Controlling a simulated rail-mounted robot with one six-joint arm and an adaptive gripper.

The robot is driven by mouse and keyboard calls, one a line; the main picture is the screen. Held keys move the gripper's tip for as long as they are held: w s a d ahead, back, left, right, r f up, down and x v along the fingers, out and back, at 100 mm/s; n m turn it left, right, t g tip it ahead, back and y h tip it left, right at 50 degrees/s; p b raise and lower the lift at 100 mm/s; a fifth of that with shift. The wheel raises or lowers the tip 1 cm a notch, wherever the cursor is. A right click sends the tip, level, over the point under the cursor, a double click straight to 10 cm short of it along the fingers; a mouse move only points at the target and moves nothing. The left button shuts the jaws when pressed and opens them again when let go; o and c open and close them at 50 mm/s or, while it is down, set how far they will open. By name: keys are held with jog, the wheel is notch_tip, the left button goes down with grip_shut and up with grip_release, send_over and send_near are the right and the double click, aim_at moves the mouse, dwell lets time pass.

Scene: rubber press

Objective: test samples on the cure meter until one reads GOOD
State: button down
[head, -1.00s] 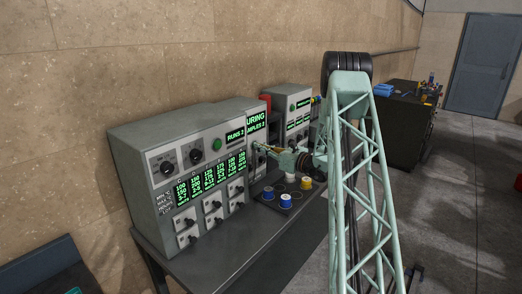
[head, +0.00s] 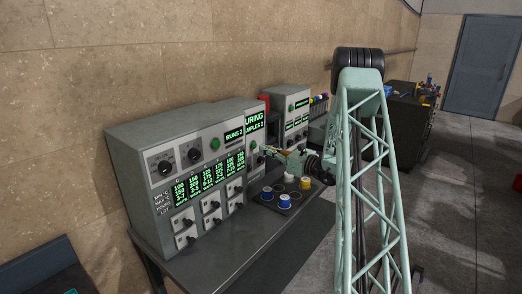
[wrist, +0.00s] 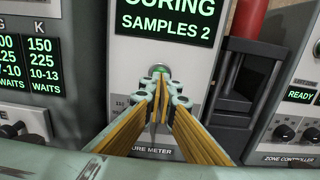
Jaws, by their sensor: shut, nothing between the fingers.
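The cure meter (wrist: 175,55) is a grey panel with a dark screen (wrist: 167,20) showing green text, a cut-off line ending in URING and SAMPLES 2. A green button (wrist: 160,70) sits below the screen. My gripper (wrist: 160,84) is shut and empty, its tips just in front of or at the button; contact cannot be told. In the head view my gripper (head: 268,151) is at the meter's front.
A grey control console (head: 180,180) with readouts, one reading RUNS 2, and knobs stands left of the meter. A red cylinder (wrist: 248,18) on a dark stand and a zone controller (wrist: 295,110) reading READY stand right of it. The bench front (head: 230,245) is clear.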

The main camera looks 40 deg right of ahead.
jog(key=v, duration=0.9)
jog(key=shift+s, duration=0.25)
jog(key=shift+d, duration=0.15)
dwell(0.4)
